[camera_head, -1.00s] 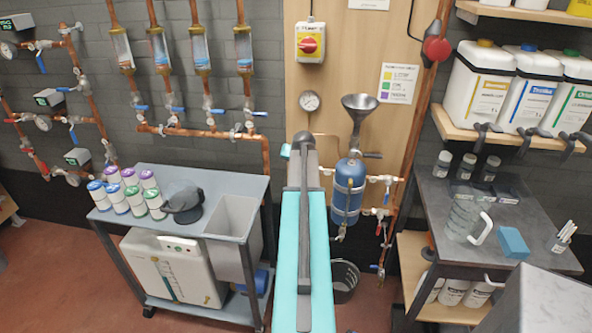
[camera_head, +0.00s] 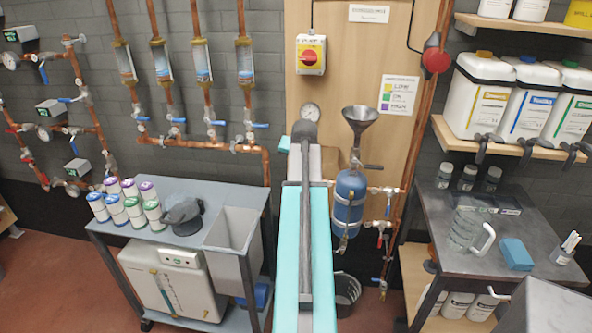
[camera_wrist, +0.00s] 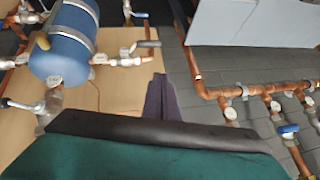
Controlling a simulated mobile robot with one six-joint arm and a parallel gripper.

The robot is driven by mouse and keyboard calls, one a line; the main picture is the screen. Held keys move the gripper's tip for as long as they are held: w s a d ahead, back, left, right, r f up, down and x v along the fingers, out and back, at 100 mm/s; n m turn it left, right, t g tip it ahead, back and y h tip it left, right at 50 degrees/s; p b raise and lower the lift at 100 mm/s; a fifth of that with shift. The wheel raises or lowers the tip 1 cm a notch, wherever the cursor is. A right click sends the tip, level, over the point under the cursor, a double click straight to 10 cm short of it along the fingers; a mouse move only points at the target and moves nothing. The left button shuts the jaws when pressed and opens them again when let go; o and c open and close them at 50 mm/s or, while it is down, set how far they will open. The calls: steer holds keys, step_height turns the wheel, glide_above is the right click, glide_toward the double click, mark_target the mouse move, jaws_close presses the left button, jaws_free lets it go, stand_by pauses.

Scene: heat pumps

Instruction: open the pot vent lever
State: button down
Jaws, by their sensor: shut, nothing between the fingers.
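The blue pot (camera_head: 349,200) stands upright against the wooden panel with a grey funnel (camera_head: 360,117) on top. In the upside-down wrist view the pot (camera_wrist: 64,45) is at the upper left. A grey lever (camera_head: 371,167) sits under the funnel. I cannot tell which lever is the vent. My gripper (camera_wrist: 160,80) is shut and empty, apart from the pot and levers in the picture. My arm hides the area left of the pot in the head view.
A grey trolley (camera_head: 150,235) stands at left and a dark bench (camera_head: 470,240) at right. A black bucket (camera_head: 347,290) is on the floor below the pot.

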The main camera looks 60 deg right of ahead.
steer(key=shift+v, duration=1.15)
steer(key=shift+w+a, duration=0.1)
steer(key=shift+w, duration=0.1)
steer(key=shift+f, duration=0.1)
